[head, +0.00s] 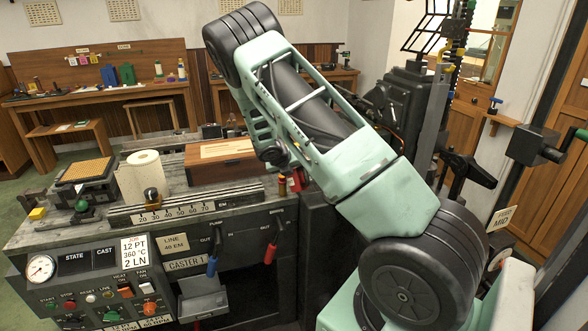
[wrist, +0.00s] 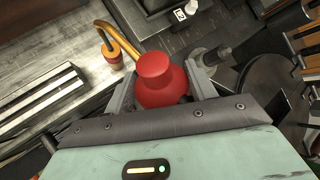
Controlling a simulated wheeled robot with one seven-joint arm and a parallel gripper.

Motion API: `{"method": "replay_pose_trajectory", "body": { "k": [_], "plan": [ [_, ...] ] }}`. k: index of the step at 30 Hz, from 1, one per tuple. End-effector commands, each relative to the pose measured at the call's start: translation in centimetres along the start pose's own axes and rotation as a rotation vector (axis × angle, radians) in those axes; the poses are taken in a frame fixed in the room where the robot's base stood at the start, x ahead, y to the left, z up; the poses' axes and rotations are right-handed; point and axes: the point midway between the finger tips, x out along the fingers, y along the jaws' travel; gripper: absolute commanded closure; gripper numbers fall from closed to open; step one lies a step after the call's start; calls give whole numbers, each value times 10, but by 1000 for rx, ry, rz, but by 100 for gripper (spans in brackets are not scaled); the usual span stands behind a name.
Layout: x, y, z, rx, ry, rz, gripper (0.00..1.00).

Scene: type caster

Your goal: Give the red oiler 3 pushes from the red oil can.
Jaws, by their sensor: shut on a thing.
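The red oil can (wrist: 163,88) sits between the fingers of my gripper (wrist: 160,80), which is shut on it in the wrist view. In the head view my arm hides the gripper and most of the can. A small red piece, apparently the oiler (head: 282,186), shows just left of my arm.
The caster bench (head: 180,200) carries a wooden box (head: 220,160), a paper roll (head: 144,178) and a scale strip (head: 185,206). A blue-handled lever (head: 212,262) and a red-handled lever (head: 270,252) hang on its front. Dark machinery stands close on the right.

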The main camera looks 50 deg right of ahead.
Motion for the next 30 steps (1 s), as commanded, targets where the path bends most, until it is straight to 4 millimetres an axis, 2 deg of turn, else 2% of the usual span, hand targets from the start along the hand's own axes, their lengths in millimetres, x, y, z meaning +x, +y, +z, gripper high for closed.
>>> {"method": "replay_pose_trajectory", "body": {
  "k": [30],
  "plan": [
    [9,5,-7,1,-1,0,73]
  ]
}}
